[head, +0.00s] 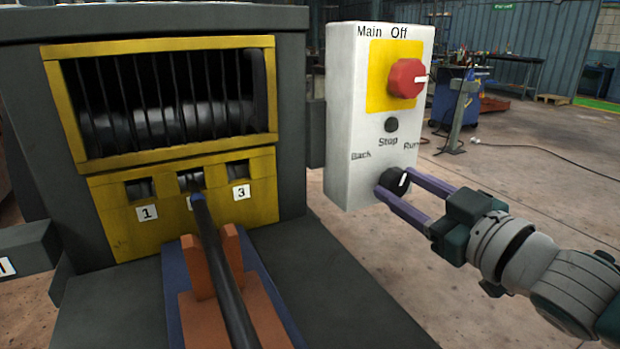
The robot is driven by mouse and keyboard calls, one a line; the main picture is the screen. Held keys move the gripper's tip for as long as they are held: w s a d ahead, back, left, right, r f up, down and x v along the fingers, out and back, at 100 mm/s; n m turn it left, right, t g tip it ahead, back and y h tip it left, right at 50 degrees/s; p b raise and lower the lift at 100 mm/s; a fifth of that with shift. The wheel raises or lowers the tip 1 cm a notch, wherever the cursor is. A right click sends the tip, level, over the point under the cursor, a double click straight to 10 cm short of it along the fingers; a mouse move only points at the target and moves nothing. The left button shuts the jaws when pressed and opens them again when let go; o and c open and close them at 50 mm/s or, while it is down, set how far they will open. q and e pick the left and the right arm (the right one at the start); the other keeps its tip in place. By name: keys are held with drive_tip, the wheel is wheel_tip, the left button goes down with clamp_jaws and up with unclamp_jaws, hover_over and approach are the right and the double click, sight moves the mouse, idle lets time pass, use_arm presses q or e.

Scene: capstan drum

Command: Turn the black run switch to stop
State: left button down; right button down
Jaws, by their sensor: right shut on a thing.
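The black run switch (393,181) is a round knob low on the front of the white control box (350,110). The words Back, Stop and Run are printed in an arc above it. A white mark on the knob stands nearly upright, leaning slightly right; I cannot tell exactly which word it points at. My right gripper (396,184) comes in from the right and is shut on the switch, one purple finger above and one below it. My left gripper is not in view.
A red main switch (407,78) on a yellow plate sits higher on the box, with a small dark round part (391,125) below it. At left is a yellow-framed drum housing (160,105) with numbered slots. A black bar (222,270) rests in an orange cradle (262,300).

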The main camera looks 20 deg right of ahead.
drive_tip(key=shift+n, duration=1.7)
drive_tip(key=shift+c, duration=1.3)
unclamp_jaws()
drive_tip(key=s+p, duration=0.1)
drive_tip(key=s, duration=0.9)
drive_tip(key=shift+d, duration=0.35)
